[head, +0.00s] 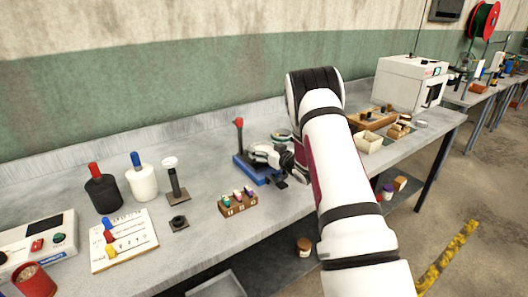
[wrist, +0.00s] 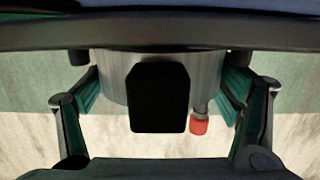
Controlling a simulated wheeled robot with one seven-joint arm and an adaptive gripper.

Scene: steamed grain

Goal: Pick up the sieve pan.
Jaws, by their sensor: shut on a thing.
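In the wrist view, a grey metal round-walled pan (wrist: 115,82), which looks like the sieve pan, sits between the green-padded fingers of my gripper (wrist: 164,92). The fingers are closed on its sides. A black block stands in front of its middle and hides part of it. In the head view my gripper (head: 264,155) is low over the bench, at a blue-based device (head: 243,167) with a red-knobbed lever (head: 239,123). My gripper and arm hide much of this spot, and I cannot clearly make out the held pan there.
A small round dish (head: 281,135) lies just behind my gripper. A wooden block with small vials (head: 237,203) stands in front. A black bottle (head: 102,192) and a white bottle (head: 143,182) stand left. Wooden trays (head: 373,118) and a white machine (head: 410,82) are right.

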